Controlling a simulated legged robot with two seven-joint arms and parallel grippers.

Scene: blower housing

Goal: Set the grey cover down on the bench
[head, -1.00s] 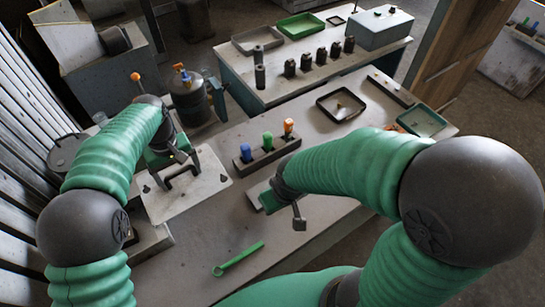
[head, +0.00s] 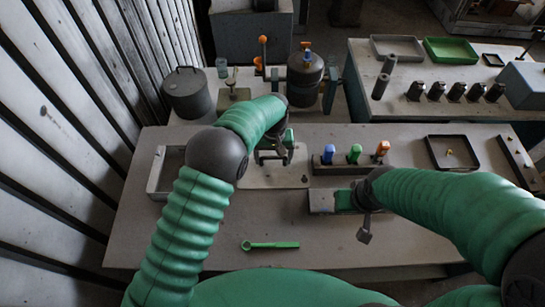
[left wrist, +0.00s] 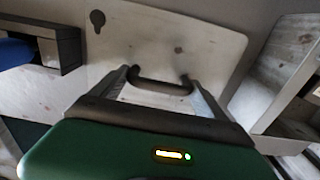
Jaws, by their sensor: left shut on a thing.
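The grey cover (head: 289,180) is a flat pale plate with a dark bar handle. It lies roughly level over the bench (head: 270,220), and I cannot tell whether it touches the top. My left gripper (head: 272,158) is shut on the cover's handle (left wrist: 160,86). In the left wrist view the fingers are at the two ends of the handle, and the plate (left wrist: 205,45) shows a dark keyhole slot. My right gripper (head: 347,203) is low over the bench, right of the cover; its fingers are not clear.
A rack (head: 330,167) with blue, green and orange pieces stands close right of the cover. A grey open tray (head: 156,174) is to its left. A green wrench (head: 270,245) lies in front. A dark canister (head: 305,80) stands behind. The bench's front left is clear.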

